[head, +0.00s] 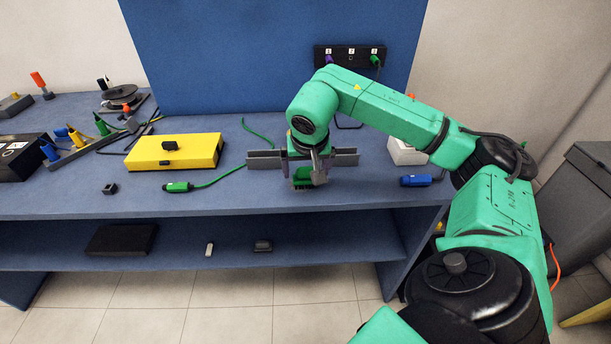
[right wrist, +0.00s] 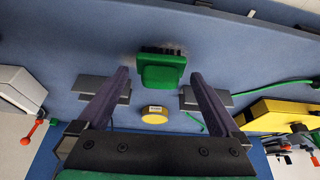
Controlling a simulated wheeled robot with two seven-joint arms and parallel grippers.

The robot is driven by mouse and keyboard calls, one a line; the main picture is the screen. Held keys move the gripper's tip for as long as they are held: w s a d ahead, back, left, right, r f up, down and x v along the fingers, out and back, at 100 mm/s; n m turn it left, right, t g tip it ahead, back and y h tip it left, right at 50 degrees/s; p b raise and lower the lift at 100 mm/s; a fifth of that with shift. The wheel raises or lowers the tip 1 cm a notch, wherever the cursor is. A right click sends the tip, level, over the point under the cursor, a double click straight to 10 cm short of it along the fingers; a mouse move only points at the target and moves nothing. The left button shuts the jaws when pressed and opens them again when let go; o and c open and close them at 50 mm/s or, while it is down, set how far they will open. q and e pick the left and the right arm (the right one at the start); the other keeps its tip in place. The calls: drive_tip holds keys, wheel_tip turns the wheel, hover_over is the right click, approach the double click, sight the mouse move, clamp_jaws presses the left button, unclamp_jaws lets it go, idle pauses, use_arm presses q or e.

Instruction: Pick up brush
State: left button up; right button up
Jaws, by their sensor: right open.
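The brush (head: 302,179) is green with dark bristles and sits on the blue workbench (head: 235,207), partly hidden by my right gripper in the head view. In the right wrist view the brush (right wrist: 161,74) shows between and a little beyond the fingertips, bristles toward the top of the picture. My right gripper (head: 303,160) is open above the brush, with its wide grey fingers spread to either side. In the right wrist view my right gripper (right wrist: 160,84) holds nothing, and there is a gap on both sides of the brush. My left gripper is not in view.
A yellow box (head: 172,152) and a green-handled tool with a cable (head: 178,187) lie to the left. A blue connector (head: 415,181) and a white box (head: 407,152) lie to the right. A blue panel (head: 260,55) stands behind. The bench's front edge is close.

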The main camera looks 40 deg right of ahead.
sight(306, 168)
drive_tip(key=shift+x, duration=0.8)
drive_tip(key=shift+f, duration=0.25)
drive_tip(key=shift+w, duration=0.15)
drive_tip(key=c, duration=1.2)
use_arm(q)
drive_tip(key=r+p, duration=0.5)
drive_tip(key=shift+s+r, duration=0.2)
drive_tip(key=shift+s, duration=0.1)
use_arm(e)
wheel_tip(306, 168, up, 20)
drive_tip(key=shift+r, duration=0.1)
drive_tip(key=shift+c, duration=0.2)
